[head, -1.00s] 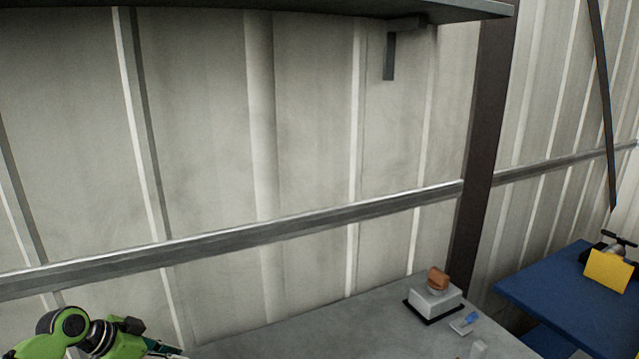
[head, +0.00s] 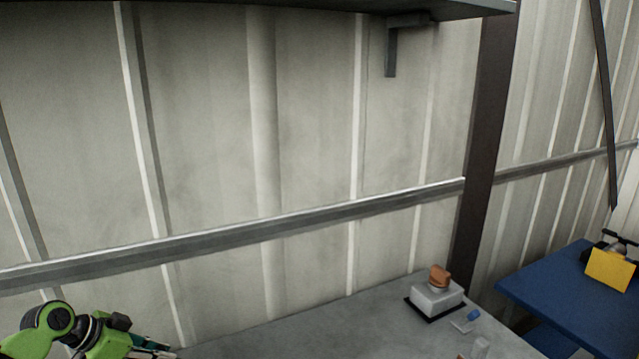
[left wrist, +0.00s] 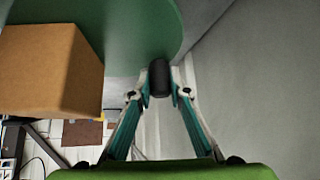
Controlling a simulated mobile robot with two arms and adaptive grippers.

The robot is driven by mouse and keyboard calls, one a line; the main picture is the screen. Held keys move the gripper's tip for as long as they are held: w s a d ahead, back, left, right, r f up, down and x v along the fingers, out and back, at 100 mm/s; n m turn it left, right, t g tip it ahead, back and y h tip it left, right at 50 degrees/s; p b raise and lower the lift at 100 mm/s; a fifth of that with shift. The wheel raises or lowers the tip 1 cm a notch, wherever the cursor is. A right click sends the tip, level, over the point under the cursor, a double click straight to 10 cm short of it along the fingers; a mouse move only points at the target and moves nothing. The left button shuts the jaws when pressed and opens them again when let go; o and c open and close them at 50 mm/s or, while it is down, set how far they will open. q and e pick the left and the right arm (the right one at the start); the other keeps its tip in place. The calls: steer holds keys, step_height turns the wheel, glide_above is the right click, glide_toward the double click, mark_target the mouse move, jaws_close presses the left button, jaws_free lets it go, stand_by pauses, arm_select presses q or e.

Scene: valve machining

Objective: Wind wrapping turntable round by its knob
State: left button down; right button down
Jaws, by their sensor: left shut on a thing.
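In the left wrist view, the wrapping turntable (left wrist: 145,30) is a green disc at the top. Its dark knob (left wrist: 159,78) stands at the disc's edge. My left gripper (left wrist: 159,90) is shut on the knob, with a teal finger on each side of it. A brown cardboard box (left wrist: 45,70) sits on the disc at the left. In the head view, my left gripper (head: 155,348) shows only in part at the bottom left, and the turntable is out of frame. My right gripper is in neither view.
A grey bench top (head: 310,325) runs along the wall. On it stand a white box with an orange top (head: 436,297) and a small blue-topped part (head: 467,320). A blue table (head: 560,290) with a yellow panel (head: 610,270) is at the right. A shelf (head: 300,5) hangs overhead.

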arm_select(q)
steer(key=shift+s+a+f, duration=0.1)
steer(key=shift+a+f, duration=0.05)
steer(key=shift+a, duration=0.05)
steer(key=shift+s+a, duration=0.25)
steer(key=shift+a, duration=0.6)
steer(key=shift+s, duration=0.1)
steer(key=shift+s+a, duration=0.35)
steer(key=shift+a, duration=0.3)
steer(key=shift+s+a, duration=0.25)
steer(key=shift+a, duration=0.1)
steer(key=shift+s+a, duration=0.6)
steer(key=shift+s, duration=0.25)
